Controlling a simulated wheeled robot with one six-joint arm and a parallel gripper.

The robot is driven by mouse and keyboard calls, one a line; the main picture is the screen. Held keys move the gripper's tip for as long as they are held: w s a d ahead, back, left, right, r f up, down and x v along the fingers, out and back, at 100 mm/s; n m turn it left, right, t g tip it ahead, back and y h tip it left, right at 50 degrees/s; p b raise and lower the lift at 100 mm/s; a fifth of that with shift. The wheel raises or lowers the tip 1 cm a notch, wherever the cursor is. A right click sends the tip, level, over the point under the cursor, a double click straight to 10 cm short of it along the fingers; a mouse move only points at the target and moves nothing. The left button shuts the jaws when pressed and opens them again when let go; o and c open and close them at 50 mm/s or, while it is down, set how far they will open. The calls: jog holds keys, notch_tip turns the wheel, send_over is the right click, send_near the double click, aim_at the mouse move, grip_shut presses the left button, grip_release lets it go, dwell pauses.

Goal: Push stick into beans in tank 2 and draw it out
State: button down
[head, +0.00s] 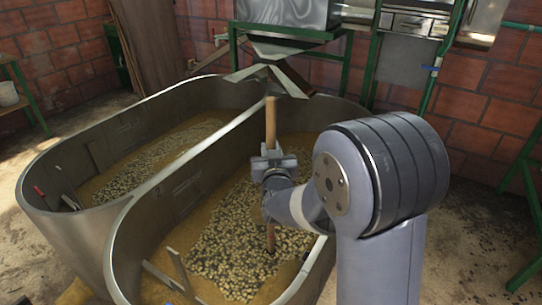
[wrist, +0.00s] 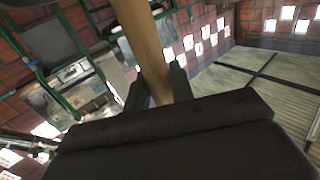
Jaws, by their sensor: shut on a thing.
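A wooden stick (head: 270,122) stands upright over the right-hand, nearer tank (head: 128,232). My gripper (head: 272,163) is shut on the stick around its middle. The stick's lower end meets the pale beans (head: 232,262) in that tank, and its tip cannot be made out clearly among them. In the wrist view the stick (wrist: 145,40) runs up between the fingers of my gripper (wrist: 160,88). My arm hides part of the tank's right side.
A second tank (head: 32,192) with beans stands alongside on the left. A metal machine on a green frame (head: 345,62) with a chute (head: 268,75) stands behind the tanks. A white bucket (head: 8,94) sits far left. Bare floor lies at right.

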notch_tip(320, 180, up, 28)
jog(key=p, duration=1.8)
jog(key=shift+r, duration=0.25)
